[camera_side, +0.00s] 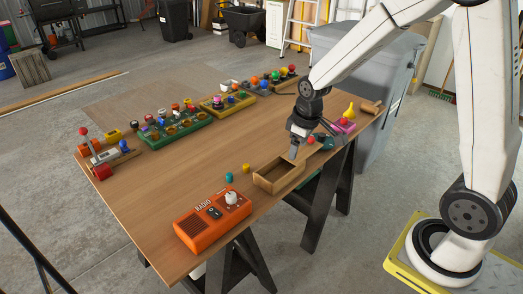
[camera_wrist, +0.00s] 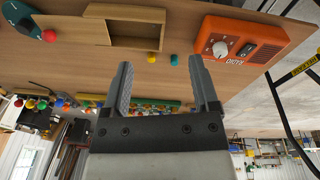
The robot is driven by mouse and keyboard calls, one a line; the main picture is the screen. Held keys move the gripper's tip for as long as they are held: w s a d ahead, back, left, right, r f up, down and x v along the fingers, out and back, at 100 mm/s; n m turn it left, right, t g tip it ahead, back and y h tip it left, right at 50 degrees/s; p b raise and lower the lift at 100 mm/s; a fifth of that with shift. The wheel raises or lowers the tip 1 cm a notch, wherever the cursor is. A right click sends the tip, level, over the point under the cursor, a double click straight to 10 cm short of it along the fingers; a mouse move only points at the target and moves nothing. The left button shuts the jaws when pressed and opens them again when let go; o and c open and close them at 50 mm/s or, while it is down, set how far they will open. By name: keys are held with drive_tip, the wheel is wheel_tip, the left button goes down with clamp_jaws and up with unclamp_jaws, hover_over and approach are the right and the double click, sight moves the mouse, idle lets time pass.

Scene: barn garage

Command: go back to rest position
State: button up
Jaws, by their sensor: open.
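My gripper (camera_side: 298,146) is in the side view above the far side of a wooden tray, over the table. In the wrist view its two fingers (camera_wrist: 163,88) are spread apart with nothing between them. The wooden tray (camera_side: 262,183) lies near the table's front edge and looks empty; its sliding-lid-like raised part shows in the wrist view (camera_wrist: 135,42). I cannot tell the exact height of the fingers above the table.
An orange radio box (camera_side: 200,240) stands at the table's near corner. A teal piece (camera_side: 229,177) and a yellow piece (camera_side: 246,168) lie left of the tray. A green rack (camera_side: 178,134) and a yellow rack (camera_side: 228,103) hold several coloured knobs. The middle of the table (camera_side: 180,175) is clear.

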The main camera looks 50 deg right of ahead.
drive_tip(key=s+a+m, duration=0.2)
drive_tip(key=s+a, duration=0.4)
drive_tip(key=s, duration=0.4)
drive_tip(key=shift+s+f+m+t, duration=0.2)
drive_tip(key=shift+m+t, duration=0.1)
